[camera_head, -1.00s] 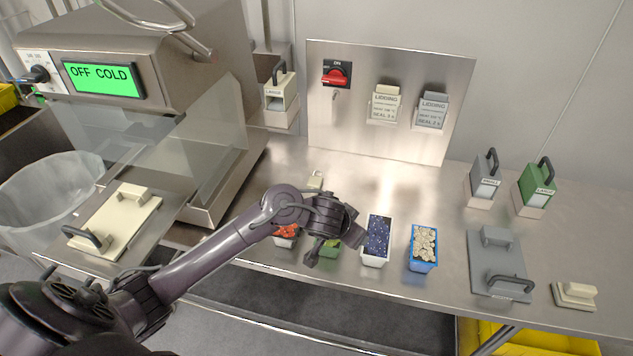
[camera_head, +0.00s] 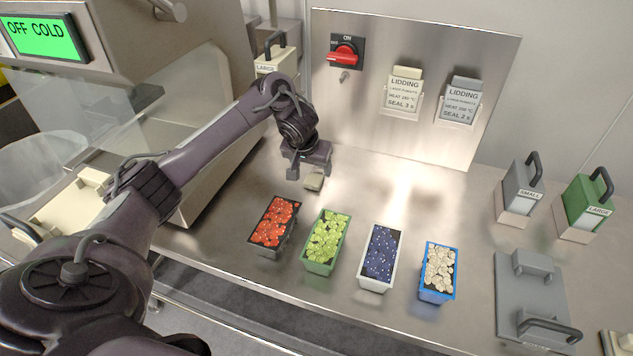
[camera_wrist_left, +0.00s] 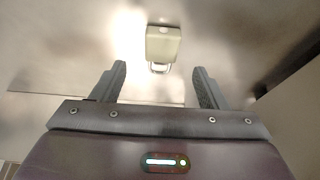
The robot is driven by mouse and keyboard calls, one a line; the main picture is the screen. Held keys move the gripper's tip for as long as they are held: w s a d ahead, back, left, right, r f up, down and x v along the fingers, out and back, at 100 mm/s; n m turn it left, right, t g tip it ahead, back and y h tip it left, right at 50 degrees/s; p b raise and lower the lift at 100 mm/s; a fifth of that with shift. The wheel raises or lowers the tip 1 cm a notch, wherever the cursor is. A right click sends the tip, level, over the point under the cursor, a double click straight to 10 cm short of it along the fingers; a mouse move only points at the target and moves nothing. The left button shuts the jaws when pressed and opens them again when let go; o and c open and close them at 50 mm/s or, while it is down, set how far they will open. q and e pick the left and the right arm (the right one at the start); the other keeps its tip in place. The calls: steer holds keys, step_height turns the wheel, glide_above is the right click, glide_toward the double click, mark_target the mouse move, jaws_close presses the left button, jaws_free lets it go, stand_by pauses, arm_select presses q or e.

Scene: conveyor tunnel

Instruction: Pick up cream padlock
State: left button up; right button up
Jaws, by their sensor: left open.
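The cream padlock (camera_head: 314,181) lies on the steel table, behind the row of food trays. In the left wrist view the padlock (camera_wrist_left: 163,43) shows beyond the fingertips, centred between them, with its metal shackle towards me. My left gripper (camera_head: 306,172) hangs just above and to the left of the padlock in the head view. Its fingers (camera_wrist_left: 160,80) are spread apart with nothing between them. The padlock's far side is hidden. My right gripper does not show.
Trays of red (camera_head: 271,226), green (camera_head: 325,241), blue (camera_head: 379,257) and pale (camera_head: 438,271) food stand along the front. A steel panel with a red switch (camera_head: 344,52) stands behind. A grey plate (camera_head: 527,290) lies at right. The table right of the padlock is clear.

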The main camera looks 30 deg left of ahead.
mark_target(314, 177)
arm_select(q)
steer(key=x, duration=0.4)
steer(key=shift+s+a+f, duration=0.1)
steer(key=shift+s+a, duration=0.05)
steer(key=shift+s, duration=0.05)
steer(key=shift+b+x, duration=0.35)
steer(key=shift+x, duration=0.45)
steer(key=shift+w, duration=0.1)
steer(key=c, duration=1.1)
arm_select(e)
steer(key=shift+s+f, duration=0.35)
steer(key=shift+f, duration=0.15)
